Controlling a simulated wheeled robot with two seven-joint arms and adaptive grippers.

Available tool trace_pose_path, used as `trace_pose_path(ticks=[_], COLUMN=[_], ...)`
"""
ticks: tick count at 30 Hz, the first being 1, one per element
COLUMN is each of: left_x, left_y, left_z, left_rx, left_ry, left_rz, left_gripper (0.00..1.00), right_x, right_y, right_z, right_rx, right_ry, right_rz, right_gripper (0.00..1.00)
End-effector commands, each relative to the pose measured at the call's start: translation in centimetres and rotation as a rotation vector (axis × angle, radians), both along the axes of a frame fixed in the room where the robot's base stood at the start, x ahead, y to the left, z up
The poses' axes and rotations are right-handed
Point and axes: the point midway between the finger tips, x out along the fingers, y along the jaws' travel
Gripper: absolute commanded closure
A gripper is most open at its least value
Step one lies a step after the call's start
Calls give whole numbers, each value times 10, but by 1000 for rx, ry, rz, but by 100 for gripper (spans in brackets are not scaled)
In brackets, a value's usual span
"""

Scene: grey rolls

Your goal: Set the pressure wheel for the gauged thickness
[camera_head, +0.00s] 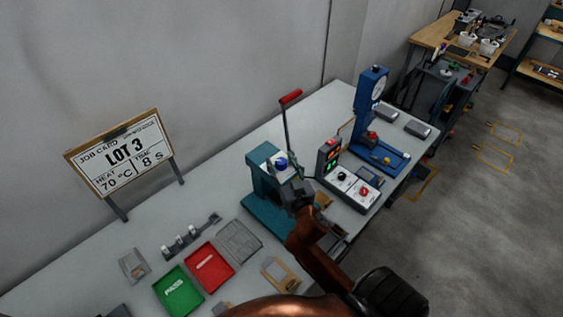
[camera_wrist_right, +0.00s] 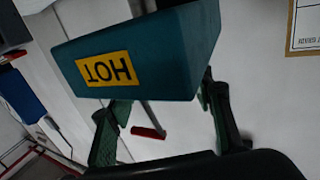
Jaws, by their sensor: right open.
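The teal press (camera_head: 262,181) stands mid-bench with a blue knob (camera_head: 281,163) on top, which I take to be the pressure wheel. A lever with a red grip (camera_head: 290,97) rises behind it. My right gripper (camera_head: 300,196) is at the press's front right, partly hidden by its arm. In the right wrist view, its fingers (camera_wrist_right: 162,98) are apart and a teal block with a yellow HOT label (camera_wrist_right: 106,69) fills the space beyond them; contact cannot be told. The wheel is not visible there. A blue gauge stand (camera_head: 370,103) with a round dial is farther right. My left gripper is out of view.
A control box (camera_head: 350,188) with knobs and lit displays stands right of the press. Green (camera_head: 179,291) and red (camera_head: 210,267) trays lie front left.

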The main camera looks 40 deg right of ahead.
Motion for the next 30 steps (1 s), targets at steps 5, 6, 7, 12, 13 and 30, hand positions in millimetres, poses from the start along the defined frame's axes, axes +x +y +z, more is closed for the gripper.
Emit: trace_pose_path(ticks=[5, 6, 7, 12, 13, 30], left_x=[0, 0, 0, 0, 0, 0], left_y=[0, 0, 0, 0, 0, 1], left_z=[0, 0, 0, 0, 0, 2], left_rx=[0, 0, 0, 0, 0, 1], left_ry=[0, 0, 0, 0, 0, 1], left_rz=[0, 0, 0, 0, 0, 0], left_gripper=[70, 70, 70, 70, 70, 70], right_x=[0, 0, 0, 0, 0, -1], right_y=[0, 0, 0, 0, 0, 0], right_z=[0, 0, 0, 0, 0, 0], right_rx=[0, 0, 0, 0, 0, 1], right_ry=[0, 0, 0, 1, 1, 2], right_rz=[0, 0, 0, 0, 0, 9], right_gripper=[53, 53, 55, 67, 69, 95])
